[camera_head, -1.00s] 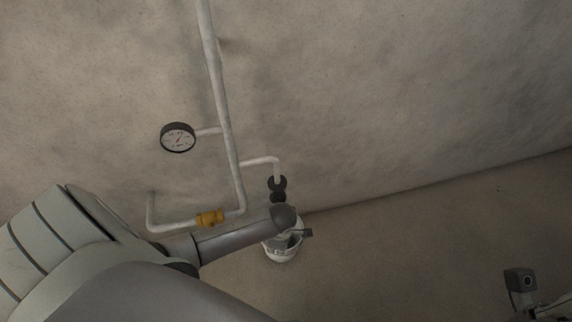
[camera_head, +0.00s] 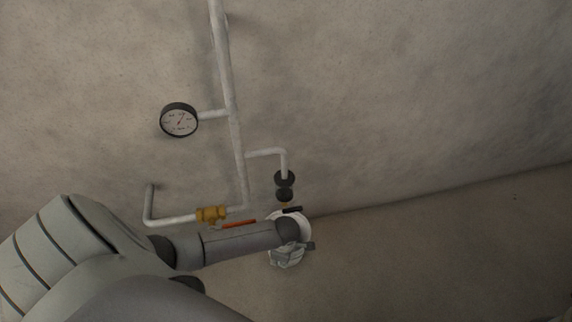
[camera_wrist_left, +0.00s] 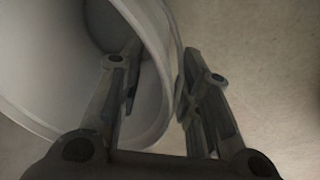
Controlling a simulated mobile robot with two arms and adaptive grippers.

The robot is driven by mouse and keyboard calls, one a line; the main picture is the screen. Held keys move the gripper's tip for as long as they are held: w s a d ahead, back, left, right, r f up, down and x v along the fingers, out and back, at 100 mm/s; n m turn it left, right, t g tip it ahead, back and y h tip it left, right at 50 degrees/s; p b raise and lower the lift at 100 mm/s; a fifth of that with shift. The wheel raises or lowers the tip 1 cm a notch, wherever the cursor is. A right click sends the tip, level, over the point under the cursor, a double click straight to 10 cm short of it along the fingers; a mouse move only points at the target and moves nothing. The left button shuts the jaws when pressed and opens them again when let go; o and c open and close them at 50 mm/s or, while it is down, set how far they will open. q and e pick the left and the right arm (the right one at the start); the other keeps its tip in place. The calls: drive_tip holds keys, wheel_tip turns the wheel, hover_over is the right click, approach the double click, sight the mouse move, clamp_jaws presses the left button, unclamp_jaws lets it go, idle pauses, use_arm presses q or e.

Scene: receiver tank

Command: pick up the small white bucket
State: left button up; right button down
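The small white bucket (camera_head: 304,228) is on the floor by the foot of the wall, below the pipe outlet. My left forearm and gripper hide much of it in the head view. My left gripper (camera_head: 287,255) is at the bucket's near side. In the left wrist view the bucket (camera_wrist_left: 45,75) fills the left side with its open mouth. The left gripper's fingers (camera_wrist_left: 160,85) straddle its rim, one inside and one outside. They stand apart, with gaps to the rim. My right gripper is not in view.
A dark round fitting (camera_head: 284,182) on the white pipe (camera_head: 232,120) hangs just above the bucket. A brass valve (camera_head: 211,214) with a red handle (camera_head: 239,224) is close to my left forearm. A gauge (camera_head: 179,120) is higher up. The floor at right is clear.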

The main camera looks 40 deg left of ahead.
use_arm(q)
drive_tip(key=shift+f, duration=0.3)
clamp_jaws()
drive_tip(key=shift+r, duration=0.1)
